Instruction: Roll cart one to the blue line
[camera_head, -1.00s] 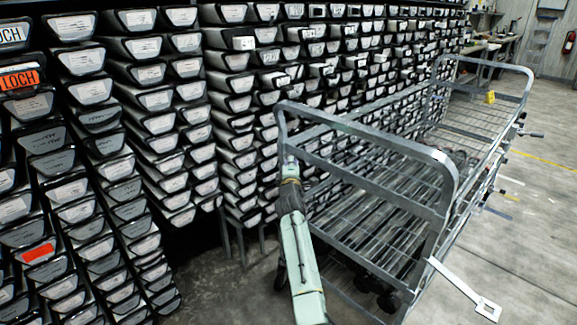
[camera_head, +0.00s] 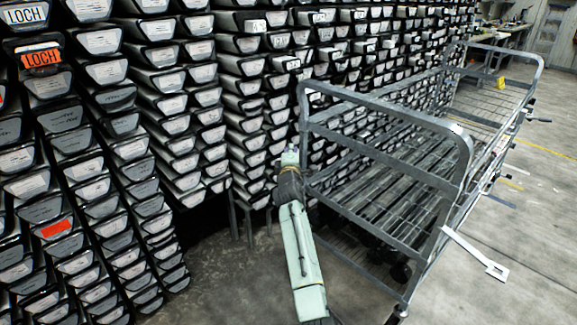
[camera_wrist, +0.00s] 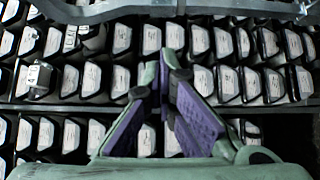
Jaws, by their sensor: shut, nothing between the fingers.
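A grey metal cart (camera_head: 385,112) with wire shelves stands right of centre in the head view, its near end frame facing me. A similar frame (camera_head: 492,50) rises at its far end; I cannot tell whether that is a second cart. My gripper (camera_head: 290,155) is just left of the near frame's left post; contact cannot be told. In the wrist view my gripper (camera_wrist: 161,68) is shut and empty, with purple pads on its fingers. A grey rail (camera_wrist: 200,8) crosses the top of that view. A short bluish strip (camera_head: 498,200) lies on the floor right of the cart.
Racks of black core trays with white labels (camera_head: 170,80) fill the left and back, close behind the cart. A white flat piece with a square hole (camera_head: 476,254) juts from the cart's near right corner. A yellow line (camera_head: 552,150) marks the open concrete floor at right.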

